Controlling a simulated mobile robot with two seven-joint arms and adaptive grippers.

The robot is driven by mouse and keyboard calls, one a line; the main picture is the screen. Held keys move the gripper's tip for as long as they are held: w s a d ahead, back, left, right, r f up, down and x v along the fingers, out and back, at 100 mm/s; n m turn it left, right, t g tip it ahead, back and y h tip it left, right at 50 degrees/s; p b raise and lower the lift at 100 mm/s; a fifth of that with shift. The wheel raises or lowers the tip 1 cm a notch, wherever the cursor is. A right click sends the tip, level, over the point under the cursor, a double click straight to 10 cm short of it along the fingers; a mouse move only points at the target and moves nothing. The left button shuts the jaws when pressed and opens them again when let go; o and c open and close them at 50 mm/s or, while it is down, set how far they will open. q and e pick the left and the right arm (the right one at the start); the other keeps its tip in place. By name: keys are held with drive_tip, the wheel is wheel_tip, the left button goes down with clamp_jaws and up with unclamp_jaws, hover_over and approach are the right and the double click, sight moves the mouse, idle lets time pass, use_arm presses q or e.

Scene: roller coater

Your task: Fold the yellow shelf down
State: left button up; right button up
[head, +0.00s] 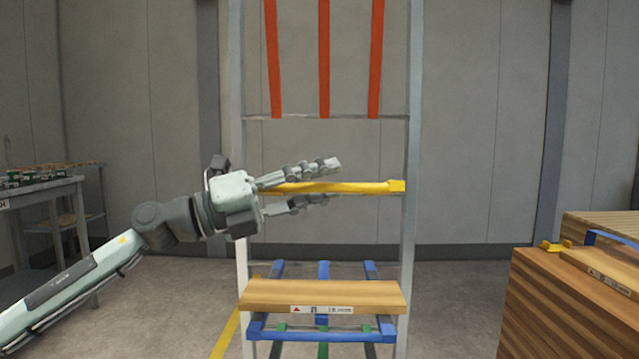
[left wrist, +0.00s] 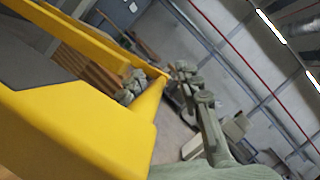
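The yellow shelf (head: 365,187) shows edge-on as a thin, roughly level bar across the grey rack at mid height. In the left wrist view its yellow frame (left wrist: 95,125) is large and close, filling the left side. My left gripper (head: 331,181) reaches in from the left in front of the rack. Its fingers are apart, one above the yellow bar and one below it. I cannot tell whether either finger touches the bar. One finger (left wrist: 208,115) also shows clearly in the left wrist view. My right gripper is not in view.
Orange strips (head: 323,60) hang in the upper rack. Lower down, a wooden board (head: 290,294) lies on the rack above blue bars (head: 270,335). A wooden stack (head: 560,305) stands at right. A grey table (head: 45,190) stands at left. Floor between rack and stack is clear.

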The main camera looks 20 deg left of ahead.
use_arm(q)
drive_tip(key=shift+a+f, duration=0.15)
drive_tip(key=shift+a, duration=0.05)
drive_tip(key=v, duration=1.1)
drive_tip(key=shift+s+a, duration=0.2)
drive_tip(key=shift+s, duration=0.05)
drive_tip(key=b+v, duration=0.5)
drive_tip(key=v, duration=0.4)
drive_tip(key=shift+s+r+b, duration=0.2)
drive_tip(key=shift+r+b, duration=0.1)
drive_tip(key=shift+r, duration=0.05)
drive_tip(key=shift+w, duration=0.1)
idle(0.8)
